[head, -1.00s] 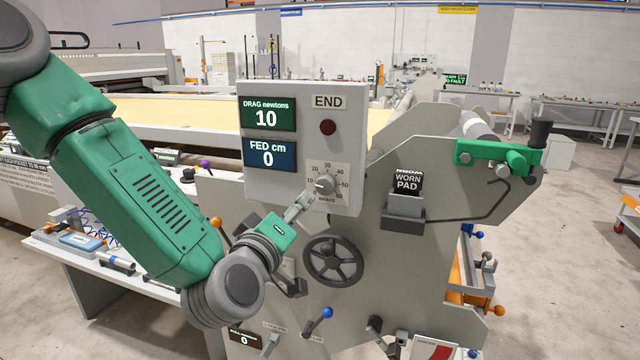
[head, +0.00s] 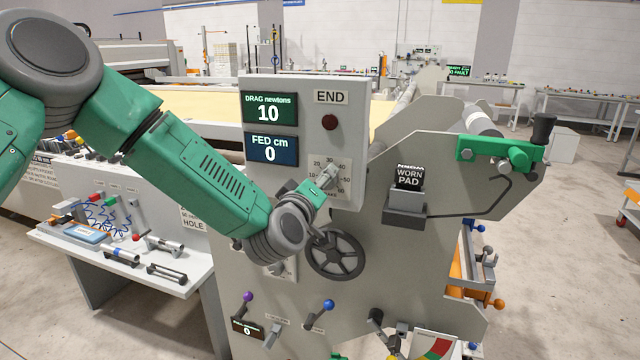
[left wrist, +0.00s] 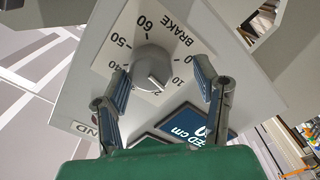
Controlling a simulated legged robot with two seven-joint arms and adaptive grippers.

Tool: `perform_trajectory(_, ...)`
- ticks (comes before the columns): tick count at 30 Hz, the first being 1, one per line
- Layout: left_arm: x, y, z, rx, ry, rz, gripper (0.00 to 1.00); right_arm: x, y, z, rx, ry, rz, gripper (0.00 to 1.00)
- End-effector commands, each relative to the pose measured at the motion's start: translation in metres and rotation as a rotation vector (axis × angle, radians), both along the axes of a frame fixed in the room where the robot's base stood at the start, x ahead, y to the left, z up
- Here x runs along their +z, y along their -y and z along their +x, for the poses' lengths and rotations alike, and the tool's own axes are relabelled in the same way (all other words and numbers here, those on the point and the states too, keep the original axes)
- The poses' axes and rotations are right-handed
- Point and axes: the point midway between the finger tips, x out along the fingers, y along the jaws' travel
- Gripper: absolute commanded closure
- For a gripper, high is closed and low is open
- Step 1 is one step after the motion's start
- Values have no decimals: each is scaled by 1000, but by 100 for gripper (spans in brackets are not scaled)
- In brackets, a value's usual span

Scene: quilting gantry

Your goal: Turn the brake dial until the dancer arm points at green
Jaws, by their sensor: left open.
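The grey brake dial (head: 329,175) sits on the control box's numbered plate, partly hidden by my left gripper (head: 321,183) in the head view. In the left wrist view the dial (left wrist: 152,64) shows upside down, its white mark near 20. My left gripper's fingers (left wrist: 160,68) are open, one on each side of the dial, with visible gaps. A plate with green, yellow and red bands (head: 436,346) is cut off at the bottom of the head view. I cannot tell where the dancer arm points. My right gripper is not in view.
The drag display (head: 269,108) reads 10 and the fed display (head: 270,149) reads 0. A black handwheel (head: 336,256) is just below the dial. Levers with purple (head: 249,296) and blue (head: 328,304) knobs stand lower. A side table (head: 130,262) holds small parts.

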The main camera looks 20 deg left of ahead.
Motion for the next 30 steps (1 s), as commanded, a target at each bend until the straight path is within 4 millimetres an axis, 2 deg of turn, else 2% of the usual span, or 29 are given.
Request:
perform_trajectory(1,1,2,0,-1,0,1,55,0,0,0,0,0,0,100)
perform_trajectory(4,0,3,0,-1,0,2,90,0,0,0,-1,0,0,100)
perform_trajectory(5,0,2,0,-1,0,2,94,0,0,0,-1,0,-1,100)
perform_trajectory(17,-2,2,-1,-8,-4,37,93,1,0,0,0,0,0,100)
perform_trajectory(30,-4,1,-1,-9,2,325,93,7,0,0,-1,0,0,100)
